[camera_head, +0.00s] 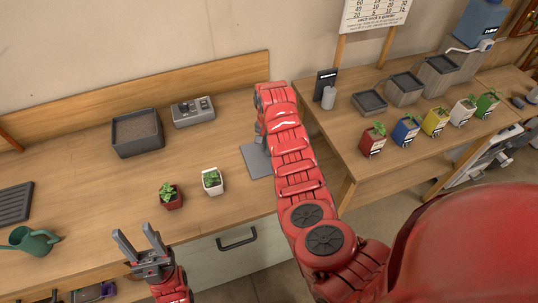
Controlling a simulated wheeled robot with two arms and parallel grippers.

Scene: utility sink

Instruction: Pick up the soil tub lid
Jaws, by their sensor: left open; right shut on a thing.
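The soil tub (137,146), a dark grey square tub full of brown soil, stands uncovered at the back of the left bench. A flat grey square lid (257,163) is at the right end of this bench, partly hidden behind my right arm. My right gripper (260,141) is shut on the lid at its far side; the fingers are mostly hidden by the arm. I cannot tell whether the lid touches the bench. My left gripper (139,240) is open and empty near the bench's front edge, fingers pointing up in the picture.
Red (171,199) and white (212,184) potted plants stand mid-bench. A grey control box (193,113) is behind. A green watering can (31,240) and dark ribbed tray (14,204) are left. The right bench holds several coloured plant pots and grey bins (403,91).

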